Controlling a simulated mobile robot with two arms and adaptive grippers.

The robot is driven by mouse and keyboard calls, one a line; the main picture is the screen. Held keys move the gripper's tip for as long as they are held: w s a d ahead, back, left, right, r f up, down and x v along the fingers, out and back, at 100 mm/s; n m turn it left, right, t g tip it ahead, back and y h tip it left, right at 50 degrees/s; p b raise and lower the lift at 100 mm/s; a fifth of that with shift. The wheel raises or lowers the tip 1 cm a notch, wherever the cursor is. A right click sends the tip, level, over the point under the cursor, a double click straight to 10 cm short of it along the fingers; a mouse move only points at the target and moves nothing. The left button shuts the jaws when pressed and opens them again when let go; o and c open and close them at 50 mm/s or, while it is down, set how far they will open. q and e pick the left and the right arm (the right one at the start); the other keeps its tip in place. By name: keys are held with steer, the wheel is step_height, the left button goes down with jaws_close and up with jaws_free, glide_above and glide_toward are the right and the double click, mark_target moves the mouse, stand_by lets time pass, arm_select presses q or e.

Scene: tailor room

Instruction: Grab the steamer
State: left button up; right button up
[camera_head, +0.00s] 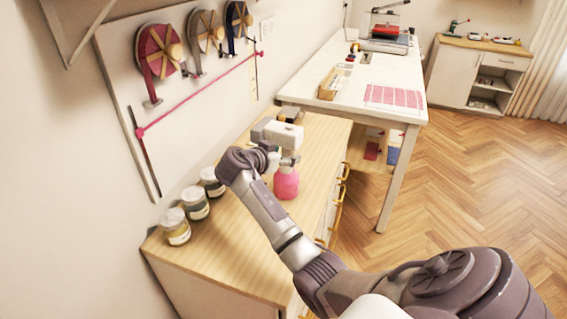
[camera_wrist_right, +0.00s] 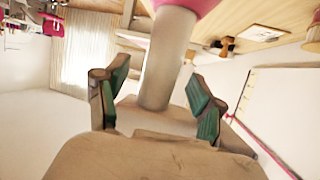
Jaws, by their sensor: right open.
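The steamer stands upright on the wooden cabinet top, with a pink lower body (camera_head: 286,184) and a white head (camera_head: 284,134). My right gripper (camera_head: 283,160) is at its neck, coming from the near left side and partly hidden. In the right wrist view the picture is turned over: the steamer's white neck (camera_wrist_right: 166,60) rises between the two open green-padded fingers (camera_wrist_right: 158,98), with pink at the top edge. Gaps show between the neck and both fingers. My left gripper is not in view.
Several lidded jars (camera_head: 196,204) stand along the wall side of the cabinet top (camera_head: 245,250). A white table (camera_head: 340,108) with tools stands beyond the cabinet. The floor at right is clear.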

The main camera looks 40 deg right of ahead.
steer(key=shift+x, duration=0.95)
steer(key=shift+a, duration=0.15)
steer(key=shift+c, duration=0.6)
jaws_close()
steer(key=shift+r, duration=0.15)
